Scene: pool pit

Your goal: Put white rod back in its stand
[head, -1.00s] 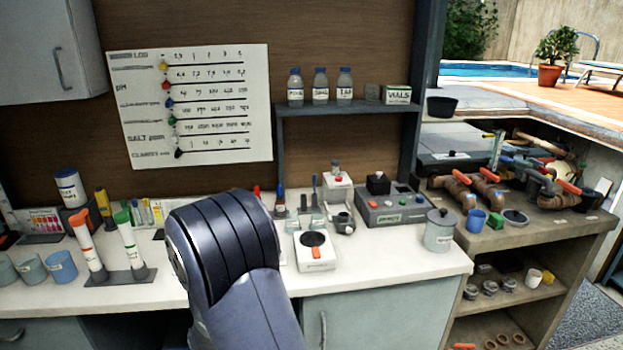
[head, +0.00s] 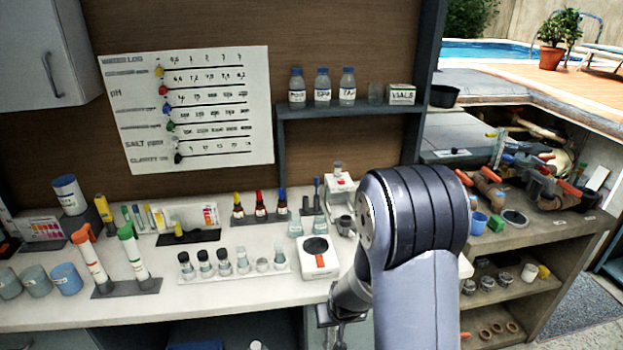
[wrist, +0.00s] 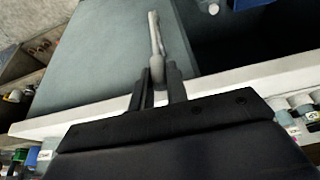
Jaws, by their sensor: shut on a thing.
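My gripper (wrist: 159,86) is at the front of the counter, over the blue-grey cabinet door (wrist: 100,65). Two white tubes, one with an orange top (head: 91,258) and one with a green top (head: 133,250), lean upright in a grey stand (head: 126,288). A small dark holder (head: 312,207) bears thin sticks at the back.
Several small vials (head: 223,262) stand in a row on the white counter. A white device with a black disc (head: 318,257) is right of them. Blue-grey cups (head: 66,279) are at left. A dark open space is beside the cabinet door. My arm hides the counter's right part.

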